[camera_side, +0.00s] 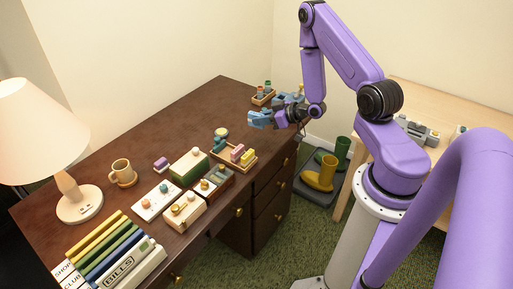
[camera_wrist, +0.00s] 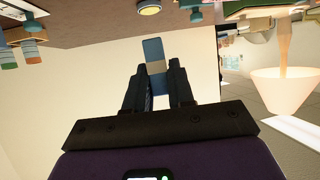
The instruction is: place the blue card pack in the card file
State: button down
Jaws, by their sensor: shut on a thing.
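My gripper (camera_side: 281,117) is raised over the far right end of the dark desk. It is shut on the blue card pack (camera_side: 259,119), which juts out to the left of the fingers. In the wrist view the blue card pack (camera_wrist: 154,52), with a beige band, stands between the two dark fingers of my gripper (camera_wrist: 158,75). A wooden tray (camera_side: 248,166) with pink and yellow blocks sits on the desk, left of and below my gripper in the picture. I cannot tell for certain which container is the card file.
Several small boxes with knobs, including a green-and-white one (camera_side: 189,167), stand mid-desk. A mug (camera_side: 123,172), a lamp (camera_side: 72,192) and a row of binders (camera_side: 128,268) are to the left. A small wooden rack (camera_side: 263,98) is at the far end. Bare desk lies along the wall.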

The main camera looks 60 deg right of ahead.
jog(key=shift+f, duration=0.1)
jog(key=shift+f, duration=4.7)
jog(key=shift+f, duration=0.15)
jog(key=c, duration=1)
grip_release()
jog(key=shift+o, duration=0.2)
